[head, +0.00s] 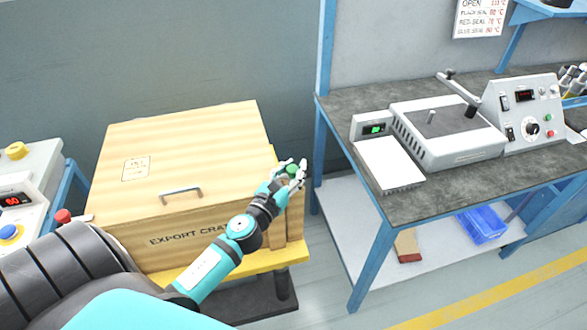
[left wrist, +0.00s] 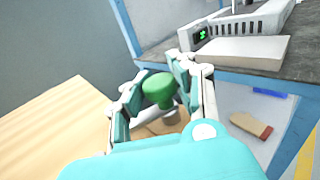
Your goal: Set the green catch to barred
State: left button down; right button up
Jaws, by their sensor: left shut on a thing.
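The green catch (left wrist: 158,88) shows as a round green knob on the right side of a wooden crate. In the head view the green knob (head: 291,170) is partly hidden by my gripper. My left gripper (head: 292,176) is at the crate's right end, its fingers on both sides of the knob. In the left wrist view the fingers of my left gripper (left wrist: 163,92) are shut on the catch. The export crate (head: 205,218) has its lid down. Whether the catch is at barred cannot be read. My right gripper is not in view.
The crate stands on a yellow-topped stand (head: 262,262). A workbench (head: 410,200) with a heating device (head: 450,135) stands to the right, with a gap between. A blue bin (head: 482,224) is on its lower shelf. A console (head: 30,160) stands at the left.

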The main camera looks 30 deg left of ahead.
pick_arm(q)
jog(key=shift+s+f+n+g+y+b, duration=0.1)
jog(key=shift+n+g+y, duration=0.4)
jog(key=shift+n+y, duration=0.65)
jog(key=shift+w+n+g+y+b, duration=0.1)
jog(key=shift+n+g+y, duration=0.5)
jog(key=shift+y, duration=1)
jog(key=shift+s+f+n+g+y+b, duration=0.1)
jog(key=shift+n+g+y, duration=0.3)
jog(key=shift+n+y, duration=0.8)
jog(key=shift+y, duration=0.45)
jog(key=c, duration=1)
grip_release()
jog(key=shift+r, duration=0.15)
jog(key=shift+o, duration=0.2)
jog(key=v, duration=1.2)
jog(key=shift+r, duration=0.2)
jog(key=shift+f, duration=0.1)
